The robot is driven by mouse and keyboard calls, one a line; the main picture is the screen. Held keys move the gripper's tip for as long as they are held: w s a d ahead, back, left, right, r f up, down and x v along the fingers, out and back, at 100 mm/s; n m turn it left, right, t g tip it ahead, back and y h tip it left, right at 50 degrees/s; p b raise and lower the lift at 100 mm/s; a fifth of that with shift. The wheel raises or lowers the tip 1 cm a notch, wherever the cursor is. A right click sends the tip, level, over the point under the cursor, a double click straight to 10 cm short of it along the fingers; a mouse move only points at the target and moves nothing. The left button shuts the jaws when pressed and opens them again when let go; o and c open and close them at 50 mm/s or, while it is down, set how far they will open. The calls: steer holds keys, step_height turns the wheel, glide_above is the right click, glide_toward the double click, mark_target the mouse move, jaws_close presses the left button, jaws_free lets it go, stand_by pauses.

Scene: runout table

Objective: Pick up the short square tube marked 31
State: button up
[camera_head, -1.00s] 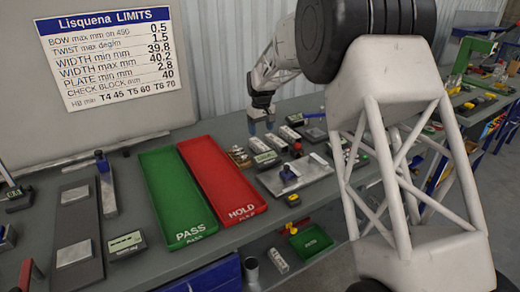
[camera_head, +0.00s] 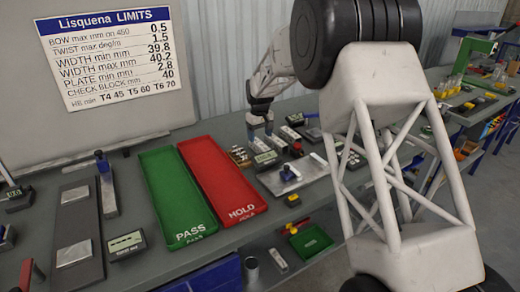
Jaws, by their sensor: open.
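My gripper (camera_head: 260,129) is open, with its fingers pointing down over the back of the table, behind the red tray. Several short pale pieces that look like square tubes lie by it. One tube (camera_head: 259,146) is just below the fingers, another tube (camera_head: 276,142) is just to the right, and a further tube (camera_head: 290,133) lies beyond that. Their marks are too small to read, so I cannot tell which is 31. I see nothing between the fingers, and cannot tell whether they touch a tube.
A green PASS tray (camera_head: 176,195) and a red HOLD tray (camera_head: 222,180) lie left of the tubes. A metal plate (camera_head: 305,175) with a blue-knobbed item lies in front of them. A dark display device (camera_head: 126,245) stands at the left.

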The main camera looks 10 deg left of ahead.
mark_target(260, 144)
steer(key=shift+f, duration=0.1)
steer(key=shift+f, duration=2.5)
steer(key=shift+c, duration=0.3)
steer(key=c, duration=1.1)
steer(key=shift+r, duration=0.1)
steer(key=shift+r, duration=4.95)
steer(key=shift+d, duration=0.1)
